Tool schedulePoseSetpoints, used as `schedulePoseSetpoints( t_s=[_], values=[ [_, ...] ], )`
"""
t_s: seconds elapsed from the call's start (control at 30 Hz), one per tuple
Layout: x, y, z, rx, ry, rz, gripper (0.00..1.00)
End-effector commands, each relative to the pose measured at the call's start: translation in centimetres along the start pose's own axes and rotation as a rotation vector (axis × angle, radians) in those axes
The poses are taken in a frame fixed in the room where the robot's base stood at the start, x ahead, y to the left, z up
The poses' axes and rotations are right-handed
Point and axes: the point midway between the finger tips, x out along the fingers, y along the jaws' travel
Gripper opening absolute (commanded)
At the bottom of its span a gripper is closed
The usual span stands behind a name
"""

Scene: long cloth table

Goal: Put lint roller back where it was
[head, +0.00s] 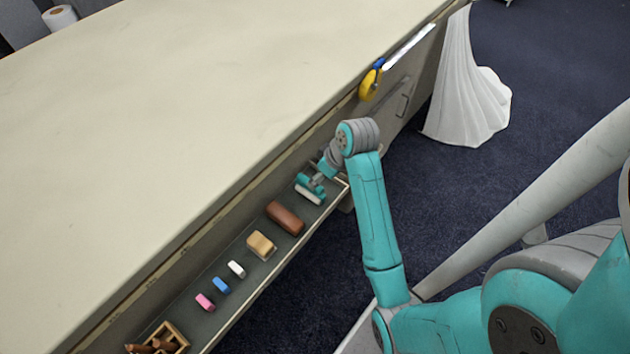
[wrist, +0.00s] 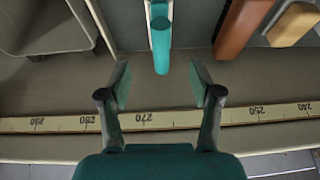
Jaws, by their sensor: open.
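The lint roller lies in the long open drawer at its right end; in the wrist view its teal handle (wrist: 161,60) points toward my gripper. In the head view a white part of the lint roller (head: 308,195) shows just below my gripper (head: 314,181). In the wrist view my gripper (wrist: 162,86) is open, with one finger on each side below the handle end. The fingers appear empty and apart from the handle. The far end of the roller is cut off in the wrist view.
The drawer also holds a brown block (head: 285,217), a tan block (head: 261,245), white, blue and pink small blocks, and a wooden box (head: 167,337). A grey bin (wrist: 45,25) stands left in the wrist view. A numbered scale (wrist: 140,117) runs along the drawer edge.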

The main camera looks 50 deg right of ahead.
Motion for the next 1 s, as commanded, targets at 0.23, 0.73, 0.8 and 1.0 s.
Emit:
schedulePoseSetpoints(
  t_s=[0.23,0.73,0.8,1.0],
  values=[
    [-2.4,0.0,0.0,0.0,0.0,0.001,0.64],
    [1.1,-4.2,2.5,0.031,0.079,0.038,0.64],
    [2.0,-5.6,3.4,0.042,0.115,0.054,0.64],
    [3.5,-9.5,6.5,0.067,0.216,0.098,0.64]
  ],
)
